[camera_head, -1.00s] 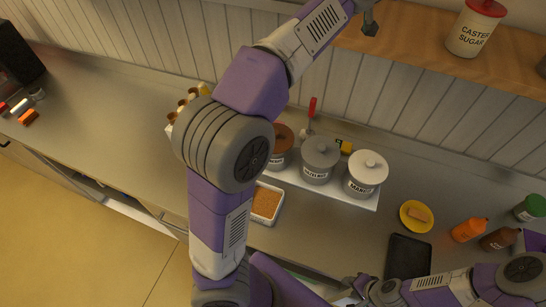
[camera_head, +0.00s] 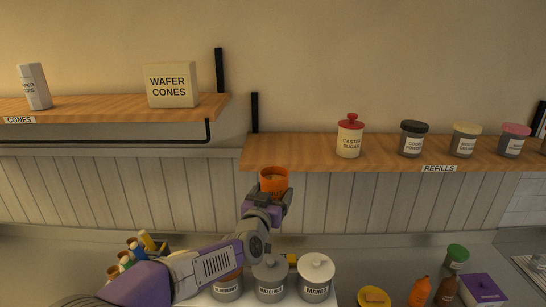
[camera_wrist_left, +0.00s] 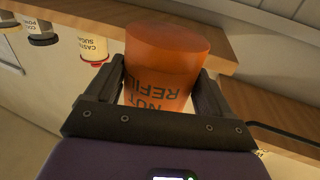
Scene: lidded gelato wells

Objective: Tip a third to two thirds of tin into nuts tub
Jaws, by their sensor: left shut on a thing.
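An orange tin (camera_head: 274,181) is held in my left gripper (camera_head: 264,199), in front of the left end of the refills shelf. In the left wrist view the tin (camera_wrist_left: 163,65) carries the words "NUT REFILL" and sits between the two fingers of the gripper (camera_wrist_left: 162,92). The tin looks about upright in the head view, and its open top shows some brownish contents. I cannot pick out the nuts tub in the views now. My right gripper is not in view.
The refills shelf (camera_head: 400,150) holds a caster sugar jar (camera_head: 350,138) and several other jars. Below are lidded wells, including hazelnut (camera_head: 270,280) and mango (camera_head: 316,278). A yellow dish (camera_head: 373,297) and an orange bottle (camera_head: 420,291) stand to the right.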

